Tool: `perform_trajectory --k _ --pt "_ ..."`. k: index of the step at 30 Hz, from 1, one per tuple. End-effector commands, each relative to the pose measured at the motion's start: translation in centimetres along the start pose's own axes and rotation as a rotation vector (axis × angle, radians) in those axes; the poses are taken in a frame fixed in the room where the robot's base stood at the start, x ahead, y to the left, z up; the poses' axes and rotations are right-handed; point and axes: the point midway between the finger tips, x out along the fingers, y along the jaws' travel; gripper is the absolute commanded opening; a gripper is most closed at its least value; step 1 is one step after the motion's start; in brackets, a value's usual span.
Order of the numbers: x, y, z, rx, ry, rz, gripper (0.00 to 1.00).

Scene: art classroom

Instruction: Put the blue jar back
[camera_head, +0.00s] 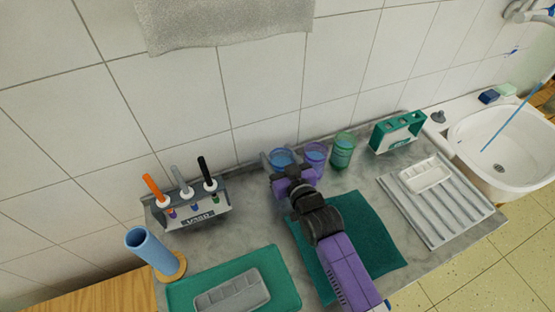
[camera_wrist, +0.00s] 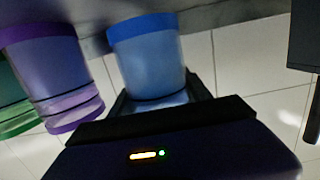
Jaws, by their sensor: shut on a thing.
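The blue jar (camera_head: 281,157) is at the back of the grey counter, by the tiled wall, at the left of the purple jar (camera_head: 315,155) and the green jar (camera_head: 343,150). My gripper (camera_head: 283,172) reaches it from the front and is shut on it. In the wrist view the blue jar (camera_wrist: 148,55) sits between the dark fingers of my gripper (camera_wrist: 158,100), with the purple jar (camera_wrist: 55,75) beside it and apart. The fingers hide part of the blue jar. I cannot tell whether its base touches the counter.
A marker rack (camera_head: 198,216) and a blue tube (camera_head: 152,250) stand at the left. A green holder (camera_head: 397,130), a ridged drainer (camera_head: 445,212) with a white palette (camera_head: 425,174) and a sink (camera_head: 495,150) are at the right. A teal mat (camera_head: 370,235) lies under my arm.

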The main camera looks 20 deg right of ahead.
Motion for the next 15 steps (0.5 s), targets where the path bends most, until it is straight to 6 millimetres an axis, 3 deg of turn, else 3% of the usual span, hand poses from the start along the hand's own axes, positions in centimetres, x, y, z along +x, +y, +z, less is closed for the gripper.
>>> perform_trajectory --k 5,15 --pt "0.3 0.0 1.7 0.001 0.002 0.000 0.10" --pt "0.3 0.0 2.1 0.001 0.002 0.000 0.10"
